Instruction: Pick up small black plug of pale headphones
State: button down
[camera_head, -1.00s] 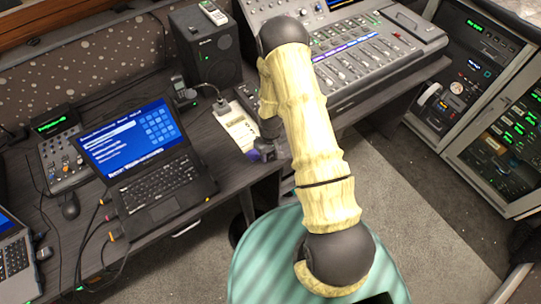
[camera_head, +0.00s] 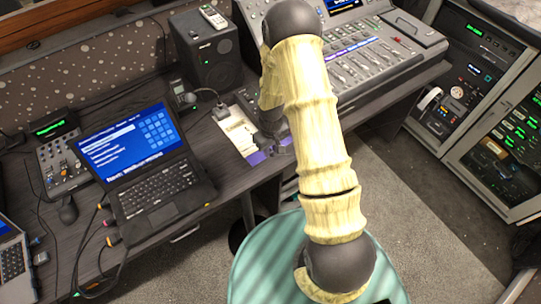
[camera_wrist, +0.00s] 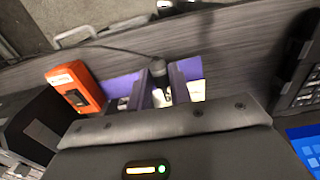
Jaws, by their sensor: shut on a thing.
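In the wrist view, the small black plug (camera_wrist: 158,70) stands between the two fingertips of my gripper (camera_wrist: 161,92), near the desk edge. The jaws are shut on it. A thin dark cable runs from its top toward the upper left. In the head view, my gripper (camera_head: 274,145) shows partly beneath my arm at the desk's front edge, and the plug cannot be made out there. I cannot identify the pale headphones in either view.
A purple-and-white sheet (camera_head: 240,136) lies beside my gripper. An orange device (camera_wrist: 75,88) shows in the wrist view. An open laptop (camera_head: 155,195), a black speaker (camera_head: 204,50) and a mixing console (camera_head: 365,55) stand around. The floor in front is open.

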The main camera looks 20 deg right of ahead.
aim_at(271, 151)
jog(key=shift+r, duration=2.2)
jog(key=shift+s, duration=0.15)
jog(key=shift+s+d+b, duration=0.2)
jog(key=shift+s+d, duration=0.05)
jog(key=shift+s, duration=0.4)
jog(key=shift+s+d+b, duration=0.15)
jog(key=shift+s+d, duration=0.05)
jog(key=shift+s, duration=0.45)
jog(key=w+f+m, duration=0.1)
jog(key=f, duration=0.1)
jog(key=w+f+m, duration=0.1)
jog(key=f, duration=0.1)
jog(key=w+a+f+m, duration=0.1)
jog(key=shift+a+f+m, duration=0.1)
jog(key=shift+f+m, duration=0.2)
jog(key=shift+f, duration=0.1)
jog(key=shift+a, duration=0.15)
